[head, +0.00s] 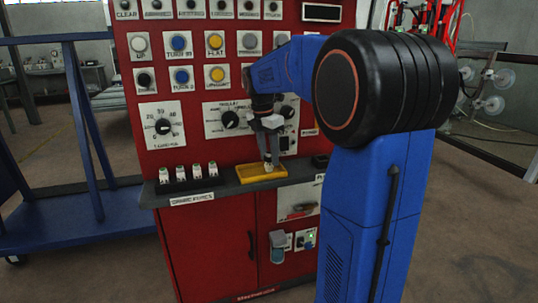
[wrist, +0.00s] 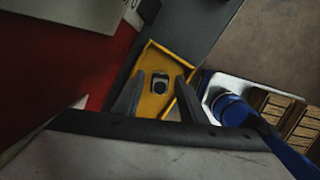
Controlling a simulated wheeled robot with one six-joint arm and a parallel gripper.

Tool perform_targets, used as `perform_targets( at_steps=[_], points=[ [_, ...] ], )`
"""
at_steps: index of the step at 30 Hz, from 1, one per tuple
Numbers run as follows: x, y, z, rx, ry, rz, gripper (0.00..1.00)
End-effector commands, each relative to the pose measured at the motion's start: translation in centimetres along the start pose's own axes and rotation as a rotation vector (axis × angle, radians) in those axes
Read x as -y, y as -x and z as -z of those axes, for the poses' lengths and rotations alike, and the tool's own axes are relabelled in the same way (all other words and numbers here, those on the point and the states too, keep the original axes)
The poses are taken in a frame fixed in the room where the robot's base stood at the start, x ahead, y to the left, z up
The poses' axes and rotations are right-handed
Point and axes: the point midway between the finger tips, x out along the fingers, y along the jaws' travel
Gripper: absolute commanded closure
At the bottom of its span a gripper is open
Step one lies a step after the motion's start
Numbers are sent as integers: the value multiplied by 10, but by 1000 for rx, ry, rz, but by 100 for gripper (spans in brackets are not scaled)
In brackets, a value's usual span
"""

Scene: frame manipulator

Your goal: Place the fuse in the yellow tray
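The yellow tray (head: 246,175) lies on the dark ledge of the red panel in the head view. It also shows in the wrist view (wrist: 149,106). The fuse (wrist: 160,84) appears in the wrist view as a small pale piece with a dark round end, over the tray floor and between my fingers. In the head view the fuse (head: 267,168) is a small pale spot at the tray. My gripper (head: 268,158) points down at the tray. In the wrist view my gripper (wrist: 160,76) has its fingers apart, with a gap on each side of the fuse.
Several white fuses (head: 188,172) stand in a row on the ledge (head: 220,183) left of the tray. The red panel (head: 190,105) with knobs and buttons rises close behind. A blue frame (head: 90,215) stands to the left.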

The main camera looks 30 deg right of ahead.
Motion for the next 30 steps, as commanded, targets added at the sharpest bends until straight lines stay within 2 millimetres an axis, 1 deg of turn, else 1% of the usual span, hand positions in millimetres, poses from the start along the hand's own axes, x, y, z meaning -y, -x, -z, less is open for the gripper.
perform_targets(
  at_steps=[5, 8, 11, 18, 21, 25, 30],
  points=[
    [0, 1, 0, 0, 0, 0, 62],
    [0, 6, 0, 0, 0, -1, 62],
    [0, 18, 0, 1, 0, -2, 62],
    [0, 56, 0, 1, 0, -2, 62],
    [0, 67, 0, 1, 0, -2, 62],
    [0, 76, 0, 0, 0, -1, 62],
    [1, 78, 0, 0, -3, -1, 62]
  ],
)
